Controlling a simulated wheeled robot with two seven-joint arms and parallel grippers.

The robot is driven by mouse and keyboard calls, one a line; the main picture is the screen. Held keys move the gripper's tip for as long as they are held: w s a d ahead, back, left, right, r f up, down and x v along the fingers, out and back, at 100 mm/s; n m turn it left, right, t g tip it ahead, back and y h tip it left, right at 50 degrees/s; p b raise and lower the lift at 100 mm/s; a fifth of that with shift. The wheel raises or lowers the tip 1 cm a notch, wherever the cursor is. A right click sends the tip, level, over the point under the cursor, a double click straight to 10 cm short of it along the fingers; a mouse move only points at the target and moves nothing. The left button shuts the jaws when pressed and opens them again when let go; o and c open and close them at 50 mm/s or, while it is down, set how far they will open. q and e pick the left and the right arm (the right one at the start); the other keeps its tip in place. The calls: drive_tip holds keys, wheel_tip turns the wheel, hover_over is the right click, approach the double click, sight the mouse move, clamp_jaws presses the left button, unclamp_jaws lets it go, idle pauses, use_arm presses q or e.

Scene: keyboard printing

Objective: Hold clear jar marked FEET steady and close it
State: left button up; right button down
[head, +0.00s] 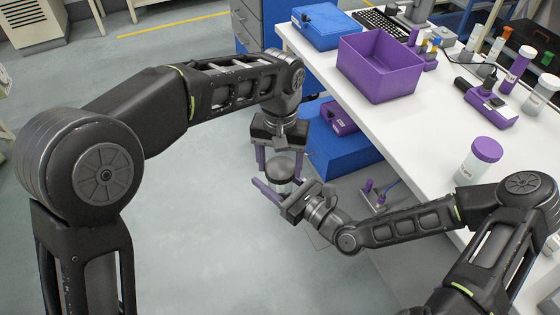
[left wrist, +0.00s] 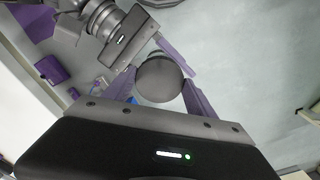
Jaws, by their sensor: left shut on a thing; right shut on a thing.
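A small clear jar with a dark grey lid (head: 282,168) is held in the air off the table's left edge, over the floor. My left gripper (head: 278,158) comes down from above with its purple fingers shut on the lid. My right gripper (head: 278,190) reaches in from the right, its fingers shut around the jar's body below the lid. In the left wrist view the round grey lid (left wrist: 159,79) sits between my left fingers and hides most of the jar. The lid is on or right over the jar's mouth; how tightly it sits cannot be told. No marking is readable.
The white table (head: 420,130) is at the right, with a purple bin (head: 380,68), a blue box (head: 325,25), a purple device (head: 487,103) and a purple-lidded jar (head: 478,160). Blue drawers and a blue case (head: 335,155) stand below its edge. The floor at the left is clear.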

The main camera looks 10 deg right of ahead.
use_arm(q)
drive_tip(key=m, duration=0.6)
drive_tip(key=shift+a, duration=0.1)
drive_tip(key=m, duration=0.5)
drive_tip(key=shift+w+m, duration=0.1)
drive_tip(key=shift+m, duration=0.2)
drive_tip(key=m, duration=1)
drive_tip(key=shift+w+m, duration=0.1)
drive_tip(key=shift+m, duration=0.2)
drive_tip(key=m, duration=1.5)
drive_tip(key=shift+d+m, duration=0.2)
drive_tip(key=shift+m, duration=0.2)
drive_tip(key=m, duration=0.4)
